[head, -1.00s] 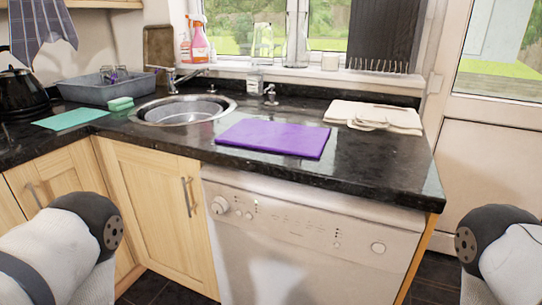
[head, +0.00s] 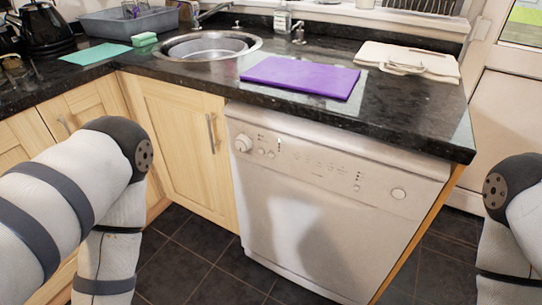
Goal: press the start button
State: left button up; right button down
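A white dishwasher (head: 300,220) stands under the counter in the middle of the head view, its door upright and shut. Its control panel runs along the top, with a round dial (head: 243,143) and small buttons at the left. A larger round button (head: 398,193) sits alone at the panel's right end; I cannot read any label that tells which is the start button. My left arm comes in at the left and my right arm at the right edge, both apart from the dishwasher. Both grippers are out of view.
The black granite counter (head: 210,91) overhangs the dishwasher. On it are a purple board (head: 300,77), a folded cloth (head: 405,60), a round sink (head: 208,46), a green mat (head: 95,54) and a grey tub (head: 130,22). Wooden cupboards (head: 180,145) stand left. The tiled floor (head: 190,255) in front is clear.

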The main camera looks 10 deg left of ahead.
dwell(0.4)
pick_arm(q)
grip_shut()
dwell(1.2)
